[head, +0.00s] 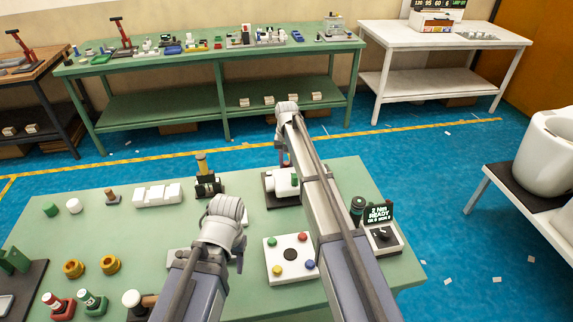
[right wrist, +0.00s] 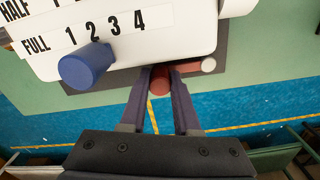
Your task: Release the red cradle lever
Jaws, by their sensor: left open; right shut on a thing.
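In the head view a bit of red (head: 284,158) shows behind the white block, just below my right gripper (head: 284,150), largely hidden by my arm. My left gripper (head: 222,225) is open, over the table left of the cradle; its fingertips are hard to make out.
The white housing (right wrist: 120,30), marked FULL 1 2 3 4, and a blue knob (right wrist: 86,65) are close beside my right fingers.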

